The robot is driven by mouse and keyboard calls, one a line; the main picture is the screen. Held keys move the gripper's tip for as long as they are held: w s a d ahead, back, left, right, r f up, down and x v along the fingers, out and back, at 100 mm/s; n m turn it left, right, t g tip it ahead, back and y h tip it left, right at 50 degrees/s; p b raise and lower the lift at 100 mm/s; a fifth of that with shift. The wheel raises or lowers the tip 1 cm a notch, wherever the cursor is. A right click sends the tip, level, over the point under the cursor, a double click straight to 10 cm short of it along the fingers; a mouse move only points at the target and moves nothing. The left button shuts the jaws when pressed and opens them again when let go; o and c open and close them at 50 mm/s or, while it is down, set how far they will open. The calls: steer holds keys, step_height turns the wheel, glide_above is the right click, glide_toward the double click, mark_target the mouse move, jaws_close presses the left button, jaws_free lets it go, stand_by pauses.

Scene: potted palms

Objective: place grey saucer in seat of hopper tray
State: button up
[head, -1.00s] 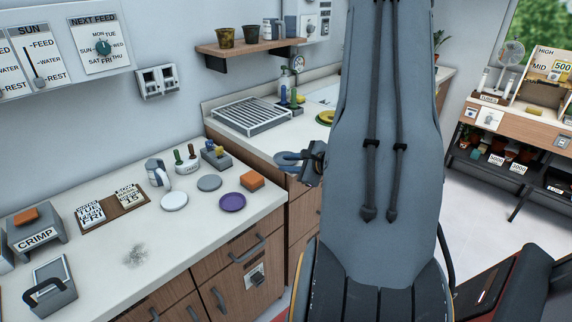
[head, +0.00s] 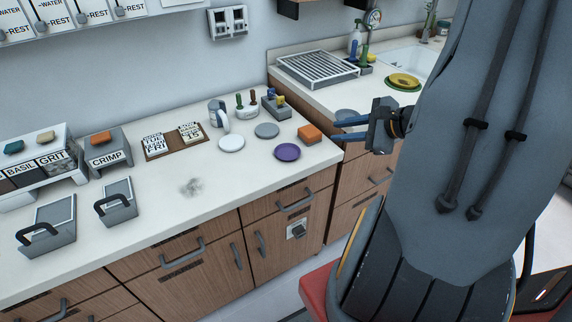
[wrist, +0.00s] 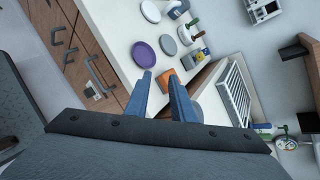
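A grey saucer (head: 267,130) lies flat on the counter between a white saucer and an orange block. It also shows in the wrist view (wrist: 168,46).
The white saucer (head: 231,143), purple saucer (head: 287,153) and orange block (head: 309,134) lie around the grey saucer. Handled grey containers (head: 117,202) stand at left. The front middle counter is mostly clear.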

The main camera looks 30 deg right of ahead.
steer(key=s+a+n+g+h, duration=0.1)
steer(key=s+a+n+g, duration=0.2)
steer(key=a+n, duration=0.8)
steer(key=s+a+n+g+h, duration=0.2)
steer(key=s+a+n+g, duration=0.2)
steer(key=a+n+g, duration=0.3)
steer(key=a+n, duration=0.4)
steer(key=a, duration=0.1)
steer(key=shift+s+a+n, duration=0.2)
steer(key=shift+a+n, duration=0.05)
steer(key=shift+n, duration=0.05)
steer(key=shift+o, duration=0.3)
steer(key=shift+w+d+r+n+h, duration=0.15)
steer(key=shift+w+r+n+h, duration=0.1)
steer(key=shift+n+h, duration=0.15)
